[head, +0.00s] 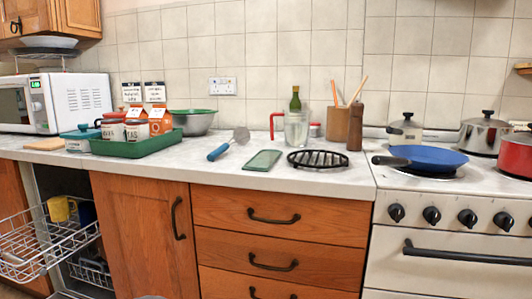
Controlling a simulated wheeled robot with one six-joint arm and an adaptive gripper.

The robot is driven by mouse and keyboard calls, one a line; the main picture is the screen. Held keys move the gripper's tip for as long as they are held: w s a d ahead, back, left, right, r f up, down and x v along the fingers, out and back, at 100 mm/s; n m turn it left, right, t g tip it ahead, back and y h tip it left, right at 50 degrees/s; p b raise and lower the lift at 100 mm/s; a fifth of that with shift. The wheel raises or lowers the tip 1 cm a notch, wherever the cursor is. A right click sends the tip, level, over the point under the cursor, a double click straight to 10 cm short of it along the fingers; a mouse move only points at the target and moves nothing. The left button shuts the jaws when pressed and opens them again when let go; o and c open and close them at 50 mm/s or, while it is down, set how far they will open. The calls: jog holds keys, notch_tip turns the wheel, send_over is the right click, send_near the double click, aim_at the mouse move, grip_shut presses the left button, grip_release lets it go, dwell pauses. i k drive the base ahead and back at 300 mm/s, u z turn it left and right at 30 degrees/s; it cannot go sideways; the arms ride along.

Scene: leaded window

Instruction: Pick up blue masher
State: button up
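The blue masher (219,151) lies on the pale countertop (225,177) in the head view, left of the middle. Its blue handle points to the front left, and its grey round head (241,135) points to the back right. It lies apart from the things around it. No gripper fingers show in this view, so I cannot see my gripper relative to the masher.
A green tray (135,147) with cartons and a mug stands left of the masher. A green board (262,160) and black trivet (318,160) lie to its right. The stove holds a blue pan (430,158). A dishwasher rack (35,245) sticks out at lower left.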

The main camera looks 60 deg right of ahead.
aim_at(242, 135)
jog(key=k, duration=0.35)
jog(key=z, duration=1.65)
